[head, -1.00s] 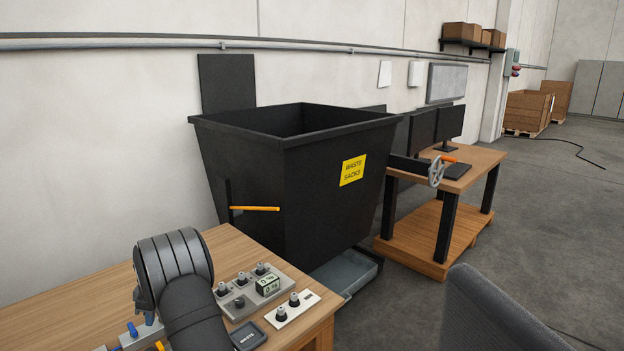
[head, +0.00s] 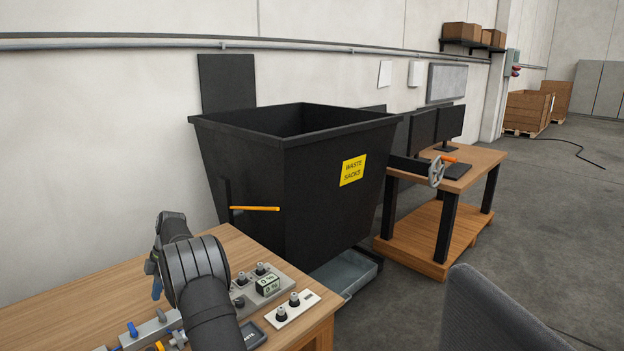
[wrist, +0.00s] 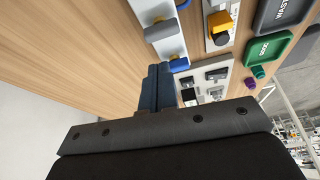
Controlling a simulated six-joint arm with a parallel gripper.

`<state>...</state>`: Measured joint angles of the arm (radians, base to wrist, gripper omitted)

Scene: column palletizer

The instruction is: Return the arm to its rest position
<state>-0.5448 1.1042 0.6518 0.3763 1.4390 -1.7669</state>
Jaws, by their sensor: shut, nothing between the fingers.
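My gripper (wrist: 157,88) shows in the wrist view with its dark blue fingers together and nothing between them. It is above the wooden workbench (wrist: 80,45), beside a panel strip with blue knobs. In the head view my dark arm bends over the left part of the same workbench (head: 110,302). The arm hides part of the controls there. Whether the fingers touch anything is not clear.
A control box with black knobs and a small display (head: 266,283) sits right of my arm. A white two-knob plate (head: 293,311) lies near the bench edge. A large black waste bin (head: 335,200) stands behind. Bare bench top lies to the left.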

